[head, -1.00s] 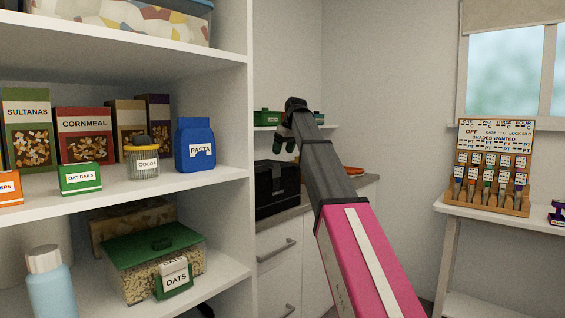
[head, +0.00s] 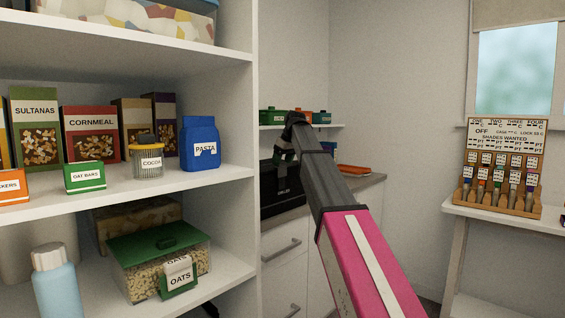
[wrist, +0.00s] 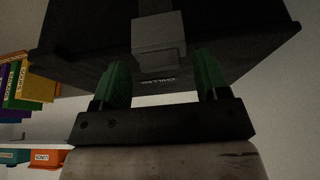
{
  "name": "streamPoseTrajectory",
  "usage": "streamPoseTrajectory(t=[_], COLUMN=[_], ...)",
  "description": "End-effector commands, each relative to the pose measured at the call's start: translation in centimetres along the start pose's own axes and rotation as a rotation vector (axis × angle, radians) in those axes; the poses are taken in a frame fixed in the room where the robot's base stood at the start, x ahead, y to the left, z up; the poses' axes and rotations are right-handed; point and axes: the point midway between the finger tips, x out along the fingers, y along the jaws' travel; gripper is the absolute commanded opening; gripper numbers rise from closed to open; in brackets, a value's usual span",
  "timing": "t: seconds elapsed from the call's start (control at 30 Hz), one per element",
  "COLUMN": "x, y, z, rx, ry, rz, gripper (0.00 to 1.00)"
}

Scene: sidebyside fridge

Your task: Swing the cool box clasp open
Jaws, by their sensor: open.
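The cool box (head: 272,200) is a black box on the grey counter, partly hidden behind my arm in the head view. In the wrist view its dark front (wrist: 85,35) fills the upper middle, with a small pale label below the clasp. The clasp (wrist: 160,33) is a lighter grey block at the centre of that front. My gripper (wrist: 163,85) is open, with one green finger on each side of the clasp's lower end. Nothing shows held between the fingers, and I cannot tell whether they touch the clasp. In the head view my gripper (head: 284,156) is mostly hidden by my wrist.
A white shelf unit (head: 225,175) with food packs stands close on the left. A small wall shelf (head: 330,126) with green and orange tubs is above the counter (head: 365,184). A board of shade samples (head: 503,165) stands on a white table at the right.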

Motion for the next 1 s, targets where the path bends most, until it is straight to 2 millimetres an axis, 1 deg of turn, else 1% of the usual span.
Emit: streamPoseTrajectory(t=[0.1, 0.37, 0.4, 0.47, 0.5, 0.6, 0.83, 1.0], x=[0.6, 0.6, 0.6, 0.6, 0.6, 0.6, 0.5, 0.3], y=[0.0, 0.0, 0.0, 0.0, 0.0, 0.0, 0.0, -0.1], z=[0.0, 0.0, 0.0, 0.0, 0.0, 0.0, 0.3, 1.3], rx=[0.0, 0.0, 0.0, 0.0, 0.0, 0.0, 0.001, 0.002], ry=[0.0, 0.0, 0.0, 0.0, 0.0, 0.0, 0.018, 0.079], rz=[0.0, 0.001, 0.001, 0.001, 0.001, 0.001, 0.001, 0.002], gripper=[0.68, 0.68, 0.62, 0.42, 0.29, 0.0, 0.0, 0.0])
